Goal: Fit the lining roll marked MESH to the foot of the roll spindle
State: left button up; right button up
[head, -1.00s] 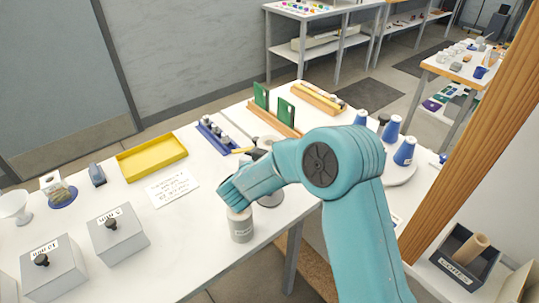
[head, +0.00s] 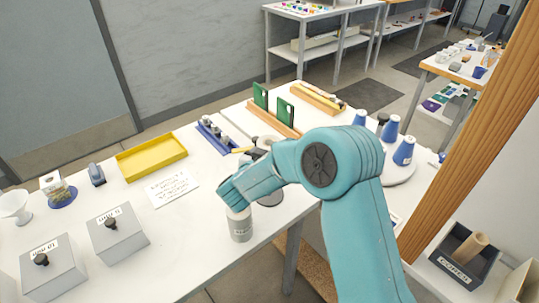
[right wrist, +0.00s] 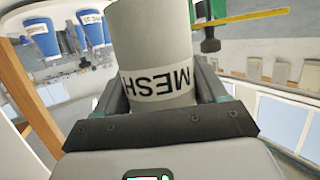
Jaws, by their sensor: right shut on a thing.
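The grey-white lining roll (head: 240,228) is upright near the front edge of the white table, below my right gripper (head: 236,205). In the right wrist view the roll (right wrist: 152,40) reads MESH on its label and sits between the two fingers of my right gripper (right wrist: 158,95), which is shut on it. In the head view I cannot tell whether its bottom touches the table. A round grey disc (head: 271,198) lies just behind and right of the roll, partly hidden by my right arm. I cannot make out a spindle post on it. My left gripper is not in view.
Two grey lidded boxes (head: 118,236) stand at the left. A yellow tray (head: 151,158), a written card (head: 171,188) and a blue rack (head: 214,138) lie behind. Blue cones (head: 404,151) stand at the right. A wooden post (head: 470,130) rises there. The table between boxes and roll is clear.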

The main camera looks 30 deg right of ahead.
dwell(0.4)
pick_arm(q)
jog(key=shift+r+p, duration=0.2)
jog(key=shift+p, duration=0.15)
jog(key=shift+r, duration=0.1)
dwell(1.5)
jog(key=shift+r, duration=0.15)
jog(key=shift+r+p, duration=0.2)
jog(key=shift+p, duration=0.25)
dwell(1.2)
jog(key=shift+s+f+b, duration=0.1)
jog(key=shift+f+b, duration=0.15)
jog(key=shift+b, duration=0.05)
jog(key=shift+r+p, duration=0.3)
dwell(2.4)
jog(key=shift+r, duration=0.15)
